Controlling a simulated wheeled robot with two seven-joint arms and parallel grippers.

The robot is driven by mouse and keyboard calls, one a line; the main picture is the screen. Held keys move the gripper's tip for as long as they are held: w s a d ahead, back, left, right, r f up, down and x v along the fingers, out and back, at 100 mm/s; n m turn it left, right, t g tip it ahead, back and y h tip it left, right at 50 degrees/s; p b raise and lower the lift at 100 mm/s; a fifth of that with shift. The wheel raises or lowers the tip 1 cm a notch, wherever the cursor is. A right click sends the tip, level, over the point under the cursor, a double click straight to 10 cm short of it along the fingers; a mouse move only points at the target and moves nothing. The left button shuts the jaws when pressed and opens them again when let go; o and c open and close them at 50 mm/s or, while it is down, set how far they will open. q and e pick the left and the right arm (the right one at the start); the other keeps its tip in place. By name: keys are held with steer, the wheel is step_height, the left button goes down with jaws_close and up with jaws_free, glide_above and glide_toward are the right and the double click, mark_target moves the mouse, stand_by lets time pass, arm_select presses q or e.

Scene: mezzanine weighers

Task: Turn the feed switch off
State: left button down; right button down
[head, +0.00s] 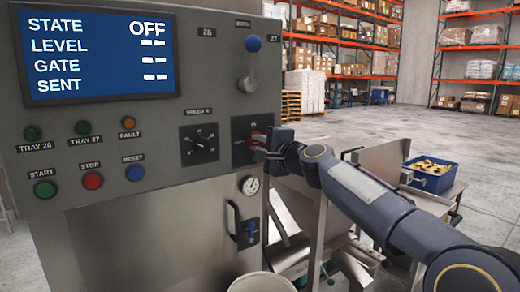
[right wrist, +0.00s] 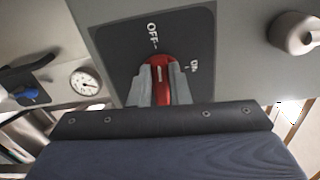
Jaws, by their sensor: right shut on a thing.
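The feed switch is a red rotary handle (head: 258,137) on a dark square plate at the right side of the grey panel. In the right wrist view the red handle (right wrist: 158,72) sits between the two grey fingers of my right gripper (right wrist: 161,82), which is shut on it. Its white mark points up toward the OFF label; the ON label is to the right. In the head view my right gripper (head: 266,144) meets the switch from the right, and its fingers partly hide it. The display (head: 100,52) reads STATE OFF, with dashes for level, gate and sent. My left gripper is not in view.
A black selector dial (head: 201,143) is left of the switch, and a blue-knobbed lever (head: 250,65) is above it. Green, red and blue buttons are at lower left. A gauge (head: 249,185) is below. A blue bin (head: 430,175) with yellow items stands at right.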

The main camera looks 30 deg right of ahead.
steer(key=shift+f+n, duration=0.15)
steer(key=shift+n, duration=0.35)
steer(key=shift+b, duration=0.3)
steer(key=c, duration=1.4)
jaws_free()
steer(key=shift+o, duration=0.2)
steer(key=s+b, duration=0.2)
steer(key=s, duration=0.5)
steer(key=shift+s+d, duration=0.3)
steer(key=shift+s, duration=0.1)
